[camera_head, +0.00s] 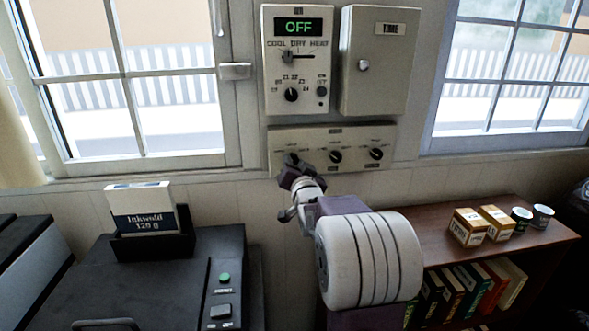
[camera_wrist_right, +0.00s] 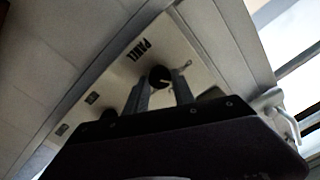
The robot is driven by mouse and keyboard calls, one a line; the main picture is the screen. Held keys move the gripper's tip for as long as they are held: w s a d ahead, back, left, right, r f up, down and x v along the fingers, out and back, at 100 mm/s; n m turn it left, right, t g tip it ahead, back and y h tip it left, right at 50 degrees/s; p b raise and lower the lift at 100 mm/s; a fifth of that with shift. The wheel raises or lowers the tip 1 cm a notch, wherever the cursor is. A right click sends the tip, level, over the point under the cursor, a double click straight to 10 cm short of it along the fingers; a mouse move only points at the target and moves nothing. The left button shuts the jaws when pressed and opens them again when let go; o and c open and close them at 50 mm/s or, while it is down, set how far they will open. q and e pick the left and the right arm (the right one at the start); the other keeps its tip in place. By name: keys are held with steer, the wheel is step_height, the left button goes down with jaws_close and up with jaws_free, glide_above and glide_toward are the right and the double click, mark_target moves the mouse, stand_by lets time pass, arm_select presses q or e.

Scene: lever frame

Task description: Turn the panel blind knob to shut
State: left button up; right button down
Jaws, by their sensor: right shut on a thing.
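The beige control panel (camera_head: 312,138) is on the wall below the OFF display unit and has a row of black knobs. My right gripper (camera_head: 292,163) is at its leftmost knob and mostly covers it. In the right wrist view that panel blind knob (camera_wrist_right: 161,76) is black with a pale mark, beside the printed word PANEL. The fingers of my right gripper (camera_wrist_right: 161,88) are on either side of the knob, shut on it. The middle knob (camera_head: 335,156) and right knob (camera_head: 376,154) are free. My left gripper is not in view.
The display unit (camera_head: 279,70) and a closed wall box (camera_head: 376,85) are just above the panel. A black machine (camera_head: 150,280) stands below left. A wooden shelf (camera_head: 455,245) with small boxes and cans is at right. Windows flank the panel.

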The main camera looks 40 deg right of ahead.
steer(key=shift+f+m+h+b, duration=0.1)
steer(key=shift+m+h+b, duration=0.15)
steer(key=shift+m+b, duration=3.15)
steer(key=shift+f+m+h+b, duration=0.2)
steer(key=shift+m+b, duration=0.55)
steer(key=shift+m, duration=5.25)
steer(key=shift+r+m, duration=0.15)
steer(key=shift+m, duration=0.15)
steer(key=c, duration=1.1)
jaws_free()
steer(key=shift+o, duration=0.2)
steer(key=b+v, duration=0.1)
steer(key=v, duration=0.8)
